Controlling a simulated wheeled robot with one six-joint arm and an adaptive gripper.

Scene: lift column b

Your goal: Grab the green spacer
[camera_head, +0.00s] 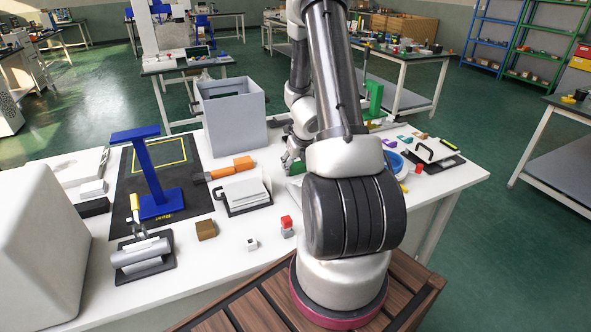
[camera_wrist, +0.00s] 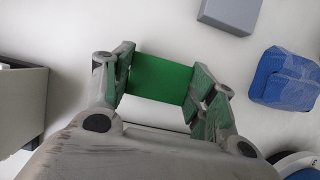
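The green spacer (camera_wrist: 160,78) is a flat green block in the wrist view. It lies between the two fingers of my gripper (camera_wrist: 161,82). The fingers' inner faces appear to meet its left and right edges, with no clear gap. Its lower side is hidden, so I cannot tell whether it rests on the table. In the head view my gripper (camera_head: 293,163) is low over the white table, just in front of the grey box and partly behind my arm.
A grey open box (camera_head: 232,115) stands behind and left of the gripper. An orange-handled tool (camera_head: 232,168) and a clamp-like piece (camera_head: 243,193) lie to the left. In the wrist view a blue object (camera_wrist: 285,78) and a grey block (camera_wrist: 230,10) are to the right.

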